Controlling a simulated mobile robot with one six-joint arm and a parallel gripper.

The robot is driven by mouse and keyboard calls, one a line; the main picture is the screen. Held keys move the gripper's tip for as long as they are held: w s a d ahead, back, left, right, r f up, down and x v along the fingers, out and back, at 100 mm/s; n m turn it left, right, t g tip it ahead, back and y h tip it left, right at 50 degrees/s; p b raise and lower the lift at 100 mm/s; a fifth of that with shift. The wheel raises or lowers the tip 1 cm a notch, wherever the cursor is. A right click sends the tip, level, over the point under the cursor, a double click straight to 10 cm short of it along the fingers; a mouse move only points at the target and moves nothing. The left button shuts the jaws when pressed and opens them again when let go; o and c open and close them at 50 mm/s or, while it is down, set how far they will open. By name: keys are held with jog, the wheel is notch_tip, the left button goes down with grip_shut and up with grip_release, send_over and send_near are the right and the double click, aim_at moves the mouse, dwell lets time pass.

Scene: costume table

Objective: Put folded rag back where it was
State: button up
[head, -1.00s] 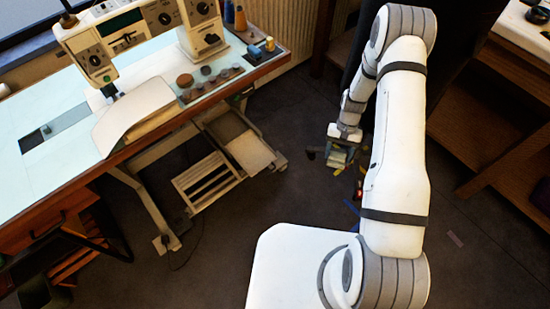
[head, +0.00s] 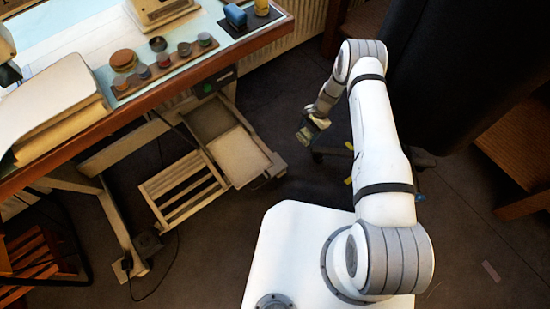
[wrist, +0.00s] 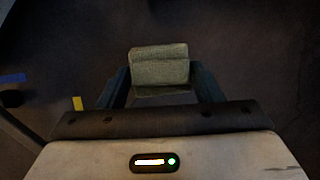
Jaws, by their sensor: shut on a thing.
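My gripper (wrist: 160,90) is shut on the folded rag (wrist: 160,67), a greenish-grey folded cloth held between the two dark fingers in the wrist view. In the head view, my gripper (head: 308,128) hangs at the end of the arm with the rag (head: 304,135) showing small below it. The gripper and rag are over the dark floor, right of the sewing table (head: 190,85) and apart from it.
The sewing table's edge holds a wooden strip of several small round pots (head: 165,62) and a blue spool (head: 235,17). A slatted pedal frame (head: 185,190) stands beneath. A large dark panel or seat back (head: 450,60) is behind my arm. A wooden shelf (head: 515,150) is at right.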

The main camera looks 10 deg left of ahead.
jog(key=s+a, duration=0.3)
jog(key=s, duration=0.1)
jog(key=s+a+b, duration=0.1)
jog(key=s+a, duration=0.3)
jog(key=s, duration=0.1)
jog(key=s+a+b, duration=0.1)
jog(key=s+a, duration=0.3)
jog(key=shift+s+a, duration=0.15)
jog(key=shift+s, duration=0.05)
jog(key=shift+f+b, duration=0.95)
jog(key=shift+f, duration=0.75)
jog(key=shift+f, duration=0.25)
jog(key=o, duration=0.9)
jog(key=shift+r, duration=0.1)
